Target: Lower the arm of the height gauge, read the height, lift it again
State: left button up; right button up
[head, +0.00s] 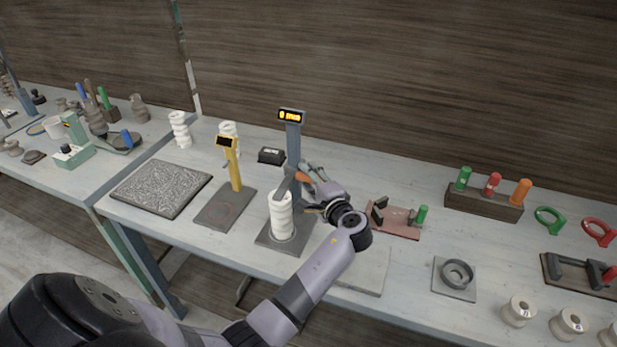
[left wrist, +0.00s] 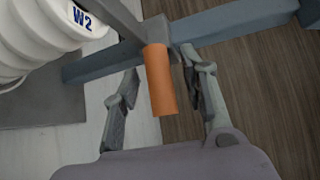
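The height gauge has a blue-grey post (head: 293,145) on a dark base plate (head: 268,238). Its lit display (head: 291,116) seems to read 0 mm. A white ribbed piece (head: 282,217) stands upright on the base; its label in the left wrist view (left wrist: 45,30) reads W2. The grey gauge arm (head: 284,187) is at the piece's top; I cannot tell whether they touch. My left gripper (head: 306,172) is at the arm's orange handle (left wrist: 160,80). Its fingers are apart on either side of the handle, with a clear gap on the left. My right gripper is out of view.
A second gauge with a yellow post (head: 234,170) stands left, beside a textured dark slab (head: 161,188). A small black box (head: 271,155) lies behind. To the right are a reddish stand (head: 394,220), a rack of coloured handles (head: 484,204) and a ring on a plate (head: 454,286).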

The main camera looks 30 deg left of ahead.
pick_arm(q)
grip_shut()
dwell(0.3)
dwell(0.4)
